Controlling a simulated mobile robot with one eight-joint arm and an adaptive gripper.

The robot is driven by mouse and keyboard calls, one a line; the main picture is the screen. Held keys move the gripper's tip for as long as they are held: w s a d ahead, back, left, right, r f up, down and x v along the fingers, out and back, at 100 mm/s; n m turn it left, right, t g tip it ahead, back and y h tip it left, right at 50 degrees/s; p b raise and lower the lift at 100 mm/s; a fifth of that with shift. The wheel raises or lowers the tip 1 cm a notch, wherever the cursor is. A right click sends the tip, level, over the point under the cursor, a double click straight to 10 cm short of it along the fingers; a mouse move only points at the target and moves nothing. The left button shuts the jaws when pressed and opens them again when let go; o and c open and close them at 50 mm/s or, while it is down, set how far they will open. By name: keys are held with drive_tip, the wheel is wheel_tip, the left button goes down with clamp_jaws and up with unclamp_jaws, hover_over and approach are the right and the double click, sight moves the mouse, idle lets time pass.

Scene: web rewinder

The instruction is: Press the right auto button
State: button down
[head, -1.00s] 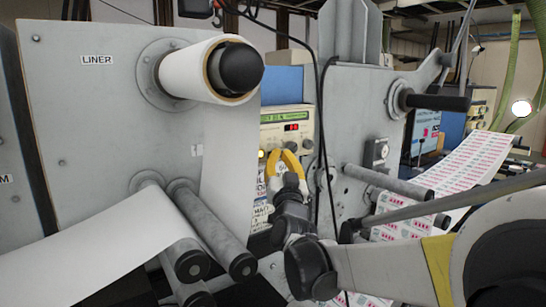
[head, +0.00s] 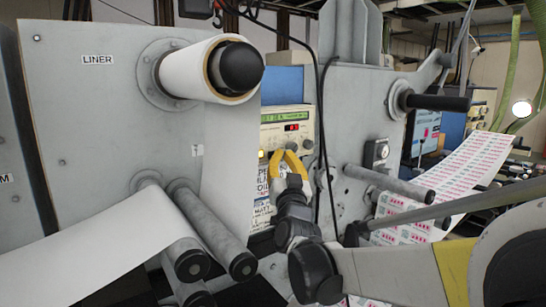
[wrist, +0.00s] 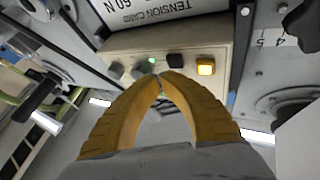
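A control box (head: 288,125) with a green display and a red readout stands between the two grey panels. Its lower front shows in the wrist view (wrist: 222,50), seen upside down. There it carries a lit amber button (wrist: 205,67), a black button (wrist: 175,61), a small green light (wrist: 152,60) and grey knob-like parts (wrist: 115,75) further left. The amber light also shows in the head view (head: 261,154). No auto label is readable. My gripper (wrist: 160,80) has its yellow fingers shut, tips together and empty, just in front of the row. Fingers partly hide the row; contact cannot be told.
Left is a LINER panel (head: 90,120) with a roll (head: 195,68) and a white web (head: 95,245). Right is a grey panel (head: 350,100) with rollers and a printed label web (head: 465,170). Black cables (head: 318,90) hang close beside my gripper.

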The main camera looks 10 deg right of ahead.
drive_tip(key=shift+s+d, duration=0.1)
drive_tip(key=shift+s+d, duration=0.35)
drive_tip(key=shift+s, duration=0.55)
drive_tip(key=shift+s+d, duration=0.4)
drive_tip(key=shift+s, duration=0.55)
drive_tip(key=shift+s+d, duration=0.35)
drive_tip(key=shift+s, duration=0.55)
drive_tip(key=shift+w, duration=0.1)
